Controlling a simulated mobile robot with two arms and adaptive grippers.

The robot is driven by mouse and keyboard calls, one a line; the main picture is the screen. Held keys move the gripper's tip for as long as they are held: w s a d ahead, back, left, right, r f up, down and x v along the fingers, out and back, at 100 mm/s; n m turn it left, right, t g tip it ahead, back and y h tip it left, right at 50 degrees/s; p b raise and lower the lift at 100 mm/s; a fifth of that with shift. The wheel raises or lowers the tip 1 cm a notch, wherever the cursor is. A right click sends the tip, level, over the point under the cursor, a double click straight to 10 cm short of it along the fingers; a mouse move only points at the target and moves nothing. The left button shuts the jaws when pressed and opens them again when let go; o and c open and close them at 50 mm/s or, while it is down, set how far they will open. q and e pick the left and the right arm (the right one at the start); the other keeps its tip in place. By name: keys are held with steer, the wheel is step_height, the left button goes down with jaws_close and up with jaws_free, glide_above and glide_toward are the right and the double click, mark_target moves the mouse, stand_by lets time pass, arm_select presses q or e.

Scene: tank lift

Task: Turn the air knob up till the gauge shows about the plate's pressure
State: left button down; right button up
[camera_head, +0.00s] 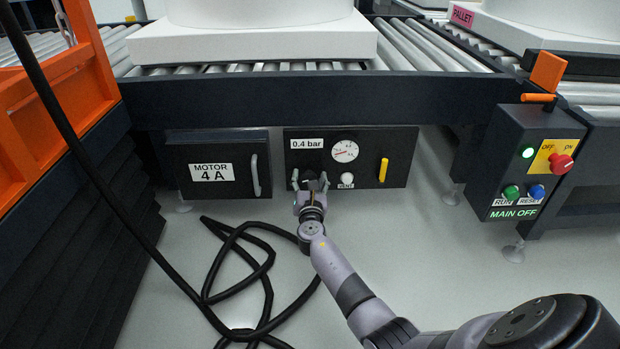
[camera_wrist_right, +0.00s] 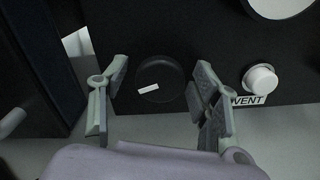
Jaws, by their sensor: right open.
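The black air panel (camera_head: 400,143) under the conveyor carries a plate (camera_head: 307,143) reading 0.4 bar. The round gauge (camera_head: 344,149) is to the plate's right; its reddish needle is too small to read. The air knob (camera_wrist_right: 160,79) is black and round with a white mark, which lies nearly level, tilted slightly up to the right. My right gripper (camera_head: 310,180) is at the panel's lower left. In the right wrist view its open fingers (camera_wrist_right: 156,92) stand on either side of the knob, with gaps. The gripper hides the knob in the head view. My left gripper is out of view.
A white VENT button (camera_head: 346,179) sits right of the knob, and a yellow handle (camera_head: 383,170) farther right. The MOTOR 4 A box (camera_head: 218,164) is at left. A black hose (camera_head: 262,270) lies on the floor. A control box (camera_head: 524,165) stands at right.

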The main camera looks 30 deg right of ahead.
steer(key=shift+c, duration=0.2)
steer(key=c, duration=1.1)
